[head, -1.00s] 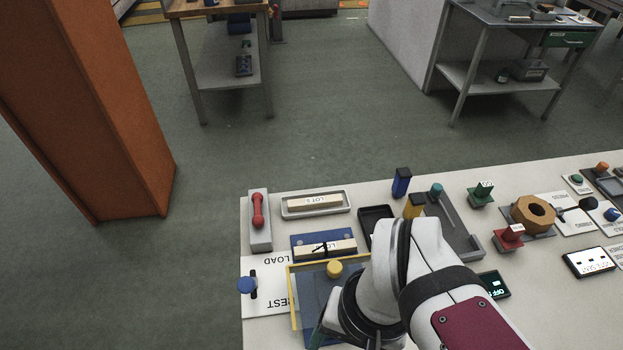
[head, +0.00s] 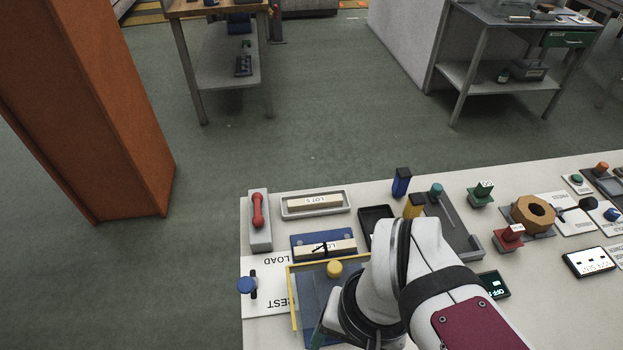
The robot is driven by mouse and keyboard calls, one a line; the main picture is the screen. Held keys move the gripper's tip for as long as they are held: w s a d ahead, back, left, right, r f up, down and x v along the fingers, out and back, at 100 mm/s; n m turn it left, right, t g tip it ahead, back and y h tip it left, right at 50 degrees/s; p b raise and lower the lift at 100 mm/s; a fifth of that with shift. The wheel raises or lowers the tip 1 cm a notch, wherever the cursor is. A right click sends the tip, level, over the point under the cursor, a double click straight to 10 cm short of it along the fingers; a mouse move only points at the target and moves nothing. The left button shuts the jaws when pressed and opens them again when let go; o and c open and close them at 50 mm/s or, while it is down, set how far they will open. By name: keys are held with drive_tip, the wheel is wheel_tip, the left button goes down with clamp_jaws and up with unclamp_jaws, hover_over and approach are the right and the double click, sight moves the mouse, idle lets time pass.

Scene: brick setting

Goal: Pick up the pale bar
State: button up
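Two pale bars show in the head view. One pale bar (head: 301,203), with printed lettering, lies in a shallow grey tray (head: 287,213) at the back left of the table. The other pale bar (head: 340,247), also lettered, lies across a blue block (head: 299,240) just in front of that tray, with a thin black piece over its middle. My arm reaches in from the lower right, and its wrist is in front of and to the right of both bars, apart from them. My gripper's fingers cannot be made out; they are hidden by the arm or below the frame.
A red-handled piece (head: 258,210) stands left of the tray. A blue knob (head: 246,285) is at the left edge. A black tray (head: 372,214), a blue block (head: 401,182) and a yellow block (head: 414,205) stand right of the bars.

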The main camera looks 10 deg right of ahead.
drive_tip(key=m+h, duration=0.2)
drive_tip(key=m, duration=1)
hover_over(325, 247)
wheel_tip(325, 247, down, 4)
wheel_tip(325, 247, down, 16)
drive_tip(key=shift+f, duration=0.1)
clamp_jaws()
